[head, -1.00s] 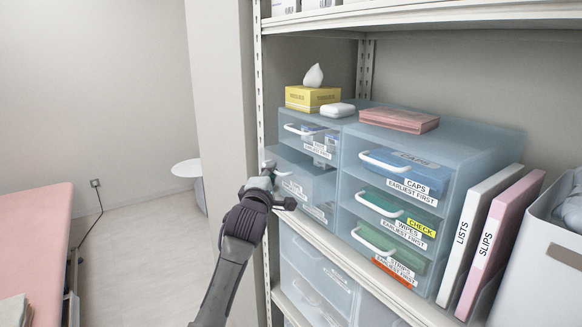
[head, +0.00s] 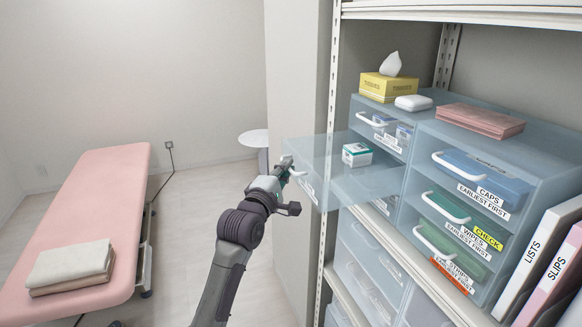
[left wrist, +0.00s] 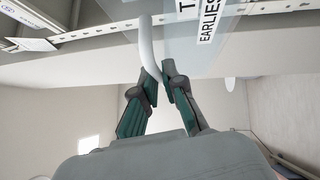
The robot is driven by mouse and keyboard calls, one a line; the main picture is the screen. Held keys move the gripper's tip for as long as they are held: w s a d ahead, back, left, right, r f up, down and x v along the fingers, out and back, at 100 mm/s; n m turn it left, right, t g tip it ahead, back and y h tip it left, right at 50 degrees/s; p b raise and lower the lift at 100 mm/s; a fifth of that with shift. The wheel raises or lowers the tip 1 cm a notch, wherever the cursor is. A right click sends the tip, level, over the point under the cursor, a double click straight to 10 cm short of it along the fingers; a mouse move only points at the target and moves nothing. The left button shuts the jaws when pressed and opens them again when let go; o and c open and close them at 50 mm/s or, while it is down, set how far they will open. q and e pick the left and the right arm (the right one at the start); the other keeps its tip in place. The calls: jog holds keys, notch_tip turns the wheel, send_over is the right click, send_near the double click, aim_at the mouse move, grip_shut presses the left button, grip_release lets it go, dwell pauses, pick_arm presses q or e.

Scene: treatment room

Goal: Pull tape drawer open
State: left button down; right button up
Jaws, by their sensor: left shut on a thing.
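The tape drawer (head: 322,168) is a clear blue drawer in the left column of the drawer unit. In the head view it stands far out from the unit, with a small white and teal box (head: 356,154) inside near its back. My left gripper (head: 287,169) is at the drawer's front, shut on its white handle. In the left wrist view the two fingers (left wrist: 163,84) close around the white curved handle (left wrist: 149,50). The drawer's label (left wrist: 208,20) shows only in part there, reading "T" and "EARLIES". My right gripper is not in view.
Closed drawers (head: 462,184) marked CAPS, WIPES and STRIPS fill the right column. A tissue box (head: 388,87) stands on top. A shelf upright (head: 331,120) is close beside the open drawer. A pink couch (head: 98,215) is at left, with free floor between.

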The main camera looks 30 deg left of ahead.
pick_arm(q)
jog(key=shift+f, duration=0.1)
jog(key=c, duration=1.2)
grip_release()
jog(key=shift+c, duration=0.2)
jog(key=s+d+f, duration=0.1)
jog(key=s, duration=1)
jog(key=shift+s+d+f, duration=0.3)
jog(key=shift+s, duration=0.1)
jog(key=shift+f, duration=0.1)
